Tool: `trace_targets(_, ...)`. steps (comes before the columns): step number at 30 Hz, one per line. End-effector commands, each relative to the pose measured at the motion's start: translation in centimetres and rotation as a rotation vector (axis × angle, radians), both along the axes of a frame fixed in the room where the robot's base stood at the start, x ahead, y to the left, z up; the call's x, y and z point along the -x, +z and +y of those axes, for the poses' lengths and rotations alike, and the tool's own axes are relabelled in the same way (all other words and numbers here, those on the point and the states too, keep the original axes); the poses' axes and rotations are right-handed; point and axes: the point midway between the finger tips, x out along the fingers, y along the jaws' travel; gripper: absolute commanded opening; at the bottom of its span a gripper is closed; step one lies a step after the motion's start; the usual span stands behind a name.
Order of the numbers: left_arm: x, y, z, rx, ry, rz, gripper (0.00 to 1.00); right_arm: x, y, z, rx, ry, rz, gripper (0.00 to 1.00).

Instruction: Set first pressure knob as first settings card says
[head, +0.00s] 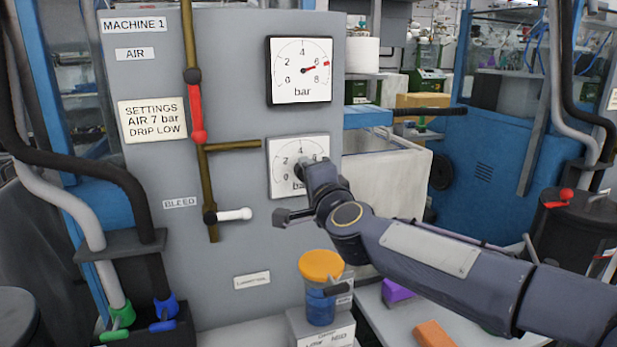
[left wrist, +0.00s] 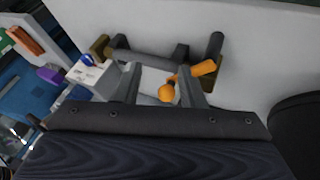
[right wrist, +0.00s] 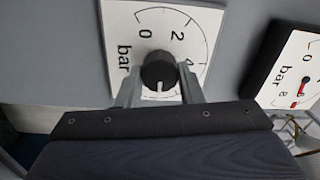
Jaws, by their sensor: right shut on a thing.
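The settings card (head: 152,120) at the left of the grey panel reads "SETTINGS AIR 7 bar DRIP LOW". The lower dial plate (head: 282,185), marked in bar, carries the black pressure knob (right wrist: 158,68). My right gripper (right wrist: 158,80) is shut on the knob, one finger on each side. The knob's white mark points away from 0 and 2, toward a part of the scale hidden by my gripper. The upper gauge (head: 285,85) has its red needle near 6, close to a red rim mark. My left gripper (left wrist: 160,88) is open, in the left wrist view only.
A brass pipe has a red lever (head: 196,112) and a white bleed lever (head: 235,214). An orange-topped blue cup (head: 320,290) stands below the dial. Purple (head: 397,291) and orange (head: 434,334) blocks lie at lower right. Hoses run along the left.

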Motion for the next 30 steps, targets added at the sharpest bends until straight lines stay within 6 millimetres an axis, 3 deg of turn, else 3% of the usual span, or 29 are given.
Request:
trace_targets(14,0.00,-0.05,0.00,0.000,0.000,0.000,0.36,-0.01,-0.12,0.02,-0.010,0.001,0.005,0.11)
trace_targets(15,0.00,-0.05,0.00,0.000,0.000,0.000,0.36,-0.01,-0.13,0.02,-0.010,0.001,0.005,0.39)
trace_targets(19,0.00,-0.04,0.00,0.000,0.000,0.000,0.36,-0.01,-0.10,0.02,-0.010,0.000,0.005,0.56)
trace_targets(30,0.00,-0.07,0.00,0.000,0.000,0.000,0.36,0.71,0.00,-0.24,-0.010,0.000,0.003,0.56)
